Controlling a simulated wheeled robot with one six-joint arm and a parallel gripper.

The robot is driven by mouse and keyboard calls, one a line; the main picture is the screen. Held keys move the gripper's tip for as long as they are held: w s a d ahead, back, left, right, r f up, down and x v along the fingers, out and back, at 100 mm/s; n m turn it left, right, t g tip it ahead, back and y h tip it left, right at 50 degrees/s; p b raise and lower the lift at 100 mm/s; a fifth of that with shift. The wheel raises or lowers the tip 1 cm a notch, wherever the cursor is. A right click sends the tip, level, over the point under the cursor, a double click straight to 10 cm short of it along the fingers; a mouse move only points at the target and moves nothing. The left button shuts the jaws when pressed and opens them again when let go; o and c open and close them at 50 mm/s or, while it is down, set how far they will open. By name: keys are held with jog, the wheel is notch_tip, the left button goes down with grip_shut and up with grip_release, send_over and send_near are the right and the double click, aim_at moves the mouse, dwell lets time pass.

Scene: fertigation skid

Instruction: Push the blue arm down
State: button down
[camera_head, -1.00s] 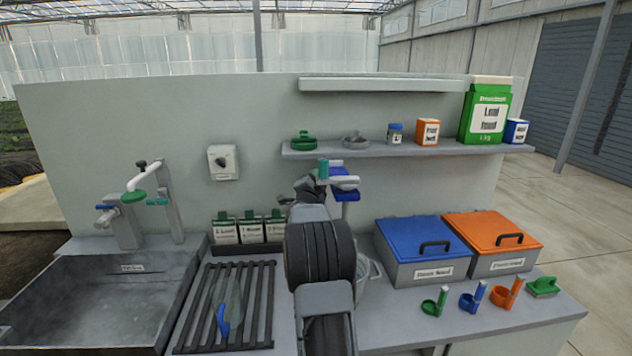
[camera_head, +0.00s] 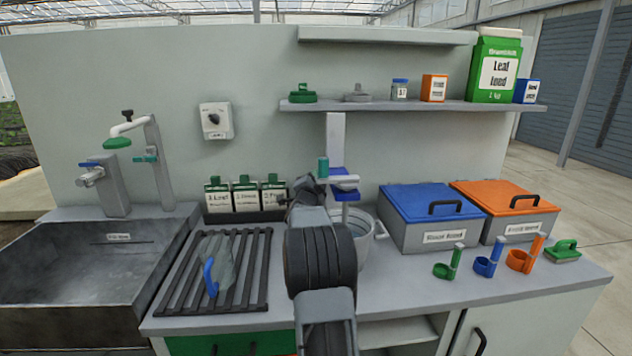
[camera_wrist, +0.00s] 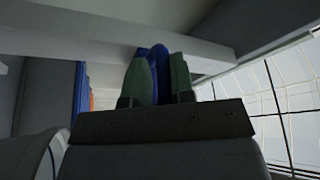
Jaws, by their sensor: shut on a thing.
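The blue arm (camera_head: 345,188) is at a pale upright post (camera_head: 335,140) in front of the back panel, right of centre in the head view. My gripper (camera_head: 329,172) is at it, its green fingers partly hiding it. In the wrist view, the blue arm (camera_wrist: 158,62) shows between the two green fingers (camera_wrist: 159,82), and my gripper is shut on it. A pale bar crosses behind the fingers there. A light grey bucket (camera_head: 366,245) stands below the arm, mostly hidden by my wrist.
A shelf (camera_head: 420,106) with jars and boxes runs above. Blue-lidded (camera_head: 430,202) and orange-lidded (camera_head: 503,197) bins stand right. A sink (camera_head: 80,270) with taps is further left.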

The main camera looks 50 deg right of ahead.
jog(key=shift+f, duration=0.2)
jog(key=c, duration=1.4)
grip_release()
jog(key=shift+o, duration=1.4)
jog(key=shift+a+r, duration=0.1)
jog(key=shift+a, duration=0.05)
jog(key=b+v, duration=0.1)
jog(key=v, duration=1.2)
jog(key=shift+s+a+b, duration=0.2)
jog(key=shift+a+b, duration=0.1)
jog(key=shift+b, duration=0.05)
